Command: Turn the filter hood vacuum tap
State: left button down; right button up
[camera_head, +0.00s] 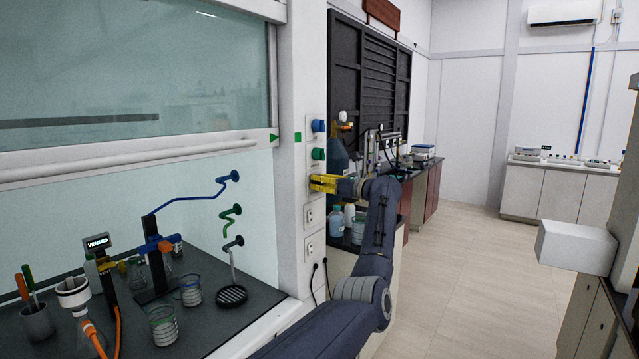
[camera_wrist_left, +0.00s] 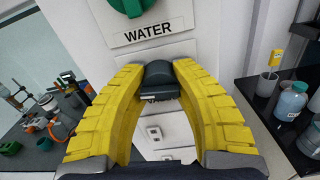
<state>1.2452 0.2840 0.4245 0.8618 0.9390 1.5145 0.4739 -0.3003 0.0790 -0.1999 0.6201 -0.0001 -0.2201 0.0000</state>
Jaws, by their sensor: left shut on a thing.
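The vacuum tap (camera_wrist_left: 160,79) is a dark grey knob on the white hood post, seen in the wrist view. It sits below a WATER label, and its own label is mostly hidden under it, with only the first letters showing. My left gripper (camera_wrist_left: 166,72) has its yellow fingers on both sides of the knob and is shut on it. In the head view my left gripper (camera_head: 316,183) reaches the post from the right and hides the tap. My right gripper is not in view.
A blue knob (camera_head: 318,126) and a green knob (camera_head: 318,154) stand above on the same post (camera_head: 294,220). Sockets (camera_head: 309,215) are below. The hood bench on the left holds beakers and a filter stand. Bottles (camera_head: 337,220) stand right of the post. Floor is clear.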

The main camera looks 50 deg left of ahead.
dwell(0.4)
pick_arm(q)
jog(key=c, duration=0.9)
grip_release()
jog(key=v, duration=1.2)
